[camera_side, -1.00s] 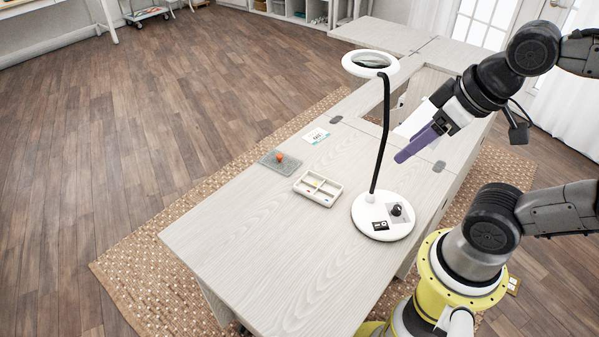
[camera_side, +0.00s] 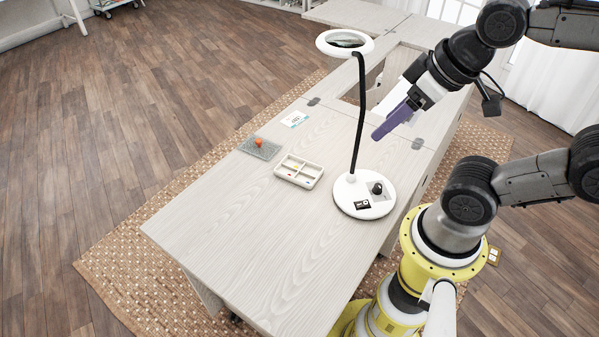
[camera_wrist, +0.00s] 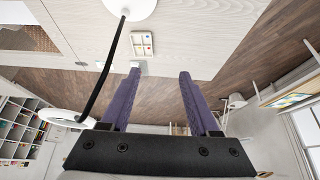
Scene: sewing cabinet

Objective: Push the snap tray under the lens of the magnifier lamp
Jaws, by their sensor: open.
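The snap tray (camera_side: 299,171) is a small cream tray with compartments and a few coloured bits inside. It lies flat on the table left of the lamp's base; it also shows in the wrist view (camera_wrist: 143,44). The magnifier lamp has a round white base (camera_side: 364,194), a bent black stem and a white ring lens (camera_side: 345,43) high up. My gripper (camera_side: 379,134) has purple fingers and hangs above the table, right of the stem, apart from the tray. In the wrist view its two fingers (camera_wrist: 159,73) are spread with nothing between them.
A grey pad (camera_side: 260,149) with an orange-red ball lies left of the tray. A white card (camera_side: 295,119) lies behind it. The lamp's stem stands between tray and gripper in the side view. The table's front part (camera_side: 240,240) is clear. An opening is cut in the table behind.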

